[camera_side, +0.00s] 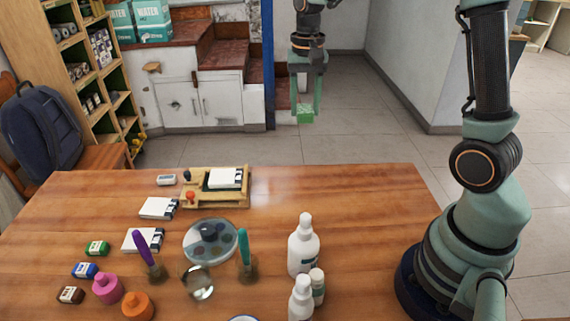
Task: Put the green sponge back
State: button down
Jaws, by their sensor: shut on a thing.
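My gripper (306,98) hangs pointing down at the top middle of the view, beyond the table's far edge in the picture. It is shut on the green sponge (305,115), a small bright green block between its fingertips. The sponge is up in the air and shows against the floor behind the table. How high it is and whether it is over the table I cannot tell.
The wooden table (345,200) is clear at its back right. A wooden tray (205,201), white pads (158,208), a round glass dish (197,251), a glass ball (199,284), upright tools (245,249) and white bottles (303,246) stand left and front.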

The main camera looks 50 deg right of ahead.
aim_at(308, 175)
jog(key=shift+s+d+r, duration=0.3)
jog(key=shift+d+r, duration=0.55)
jog(key=shift+d, duration=0.1)
notch_tip(308, 175, down, 20)
jog(key=shift+r, duration=0.2)
jog(key=shift+f, duration=0.15)
jog(key=shift+c, duration=1.8)
grip_release()
